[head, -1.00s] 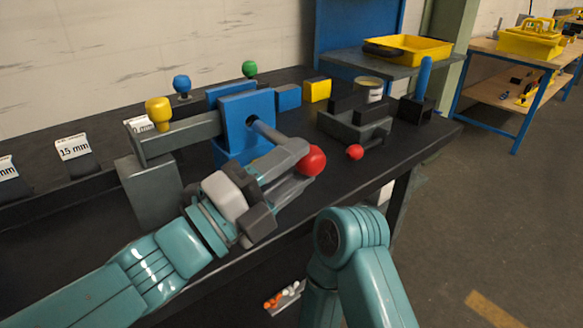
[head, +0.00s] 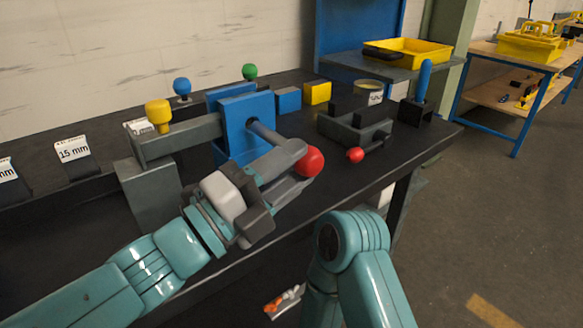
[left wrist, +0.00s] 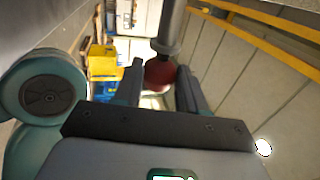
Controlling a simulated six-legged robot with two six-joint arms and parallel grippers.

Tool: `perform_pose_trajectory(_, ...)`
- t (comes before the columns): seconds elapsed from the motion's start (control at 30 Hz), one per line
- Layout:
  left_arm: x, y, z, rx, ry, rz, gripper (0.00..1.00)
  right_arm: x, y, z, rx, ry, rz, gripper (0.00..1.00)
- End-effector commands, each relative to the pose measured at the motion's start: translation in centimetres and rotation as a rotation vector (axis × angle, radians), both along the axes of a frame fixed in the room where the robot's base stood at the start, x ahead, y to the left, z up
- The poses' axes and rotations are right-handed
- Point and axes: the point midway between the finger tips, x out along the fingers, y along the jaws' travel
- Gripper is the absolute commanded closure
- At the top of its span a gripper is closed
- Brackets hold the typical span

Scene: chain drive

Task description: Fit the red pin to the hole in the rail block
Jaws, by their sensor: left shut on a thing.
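The red pin has a round red knob (head: 309,162) and a grey shaft (head: 266,132). My left gripper (head: 292,168) is shut on the pin at its knob end, in front of the blue rail block (head: 238,138). The shaft points up and left, and its far end is at the dark hole (head: 251,121) in the block's face. I cannot tell how deep the end is in. The left wrist view shows the red knob (left wrist: 158,74) between the two fingers, with the grey shaft leading away. My right gripper is out of the picture.
The grey rail (head: 180,138) runs left from the block and carries a yellow knob (head: 159,113). A dark vise (head: 352,129) with a small red-ended handle stands to the right. Blue (head: 288,99) and yellow (head: 318,92) blocks sit behind. The bench's front edge is close below my gripper.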

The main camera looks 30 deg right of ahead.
Motion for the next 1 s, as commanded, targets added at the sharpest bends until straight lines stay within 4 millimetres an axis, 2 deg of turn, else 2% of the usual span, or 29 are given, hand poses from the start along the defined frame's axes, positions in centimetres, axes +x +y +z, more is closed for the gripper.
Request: perform_pose_trajectory(1.0, 2.6, 0.2, 0.1, -0.002, -0.001, 0.000, 1.00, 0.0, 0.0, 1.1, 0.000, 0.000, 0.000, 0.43)
